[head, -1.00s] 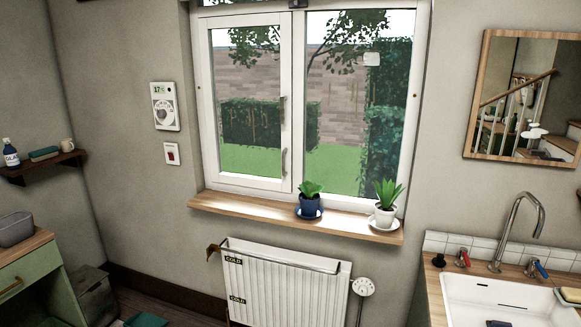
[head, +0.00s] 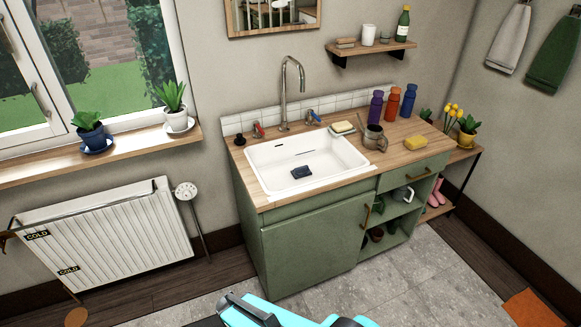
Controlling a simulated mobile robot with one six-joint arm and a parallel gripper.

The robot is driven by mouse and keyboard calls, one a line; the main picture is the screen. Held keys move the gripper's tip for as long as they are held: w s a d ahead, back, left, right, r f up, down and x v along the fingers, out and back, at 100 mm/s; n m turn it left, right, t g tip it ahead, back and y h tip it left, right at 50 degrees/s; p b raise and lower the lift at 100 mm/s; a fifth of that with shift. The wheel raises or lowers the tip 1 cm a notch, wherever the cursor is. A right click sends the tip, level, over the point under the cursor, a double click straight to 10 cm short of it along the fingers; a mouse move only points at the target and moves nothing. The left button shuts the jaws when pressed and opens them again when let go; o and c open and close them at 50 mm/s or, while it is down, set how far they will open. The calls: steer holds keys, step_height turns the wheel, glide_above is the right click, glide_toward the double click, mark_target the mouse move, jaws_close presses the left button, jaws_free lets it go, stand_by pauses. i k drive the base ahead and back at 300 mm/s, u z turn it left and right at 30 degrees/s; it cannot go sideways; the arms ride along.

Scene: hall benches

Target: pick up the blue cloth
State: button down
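No other blue cloth shows. Cyan and dark parts of my own body show at the bottom edge, well below and in front of the sink cabinet. My gripper's fingertips cannot be made out.
The green sink cabinet (head: 310,250) has a tall tap (head: 290,95) behind the basin. A metal pot (head: 375,138), a yellow sponge (head: 416,144) and several bottles (head: 392,103) stand on the wooden top. A radiator (head: 105,235) is at left. The tiled floor in front is clear.

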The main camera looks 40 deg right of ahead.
mark_target(300, 172)
steer(key=z, duration=4.05)
steer(key=i, duration=0.1)
steer(key=u, duration=2.75)
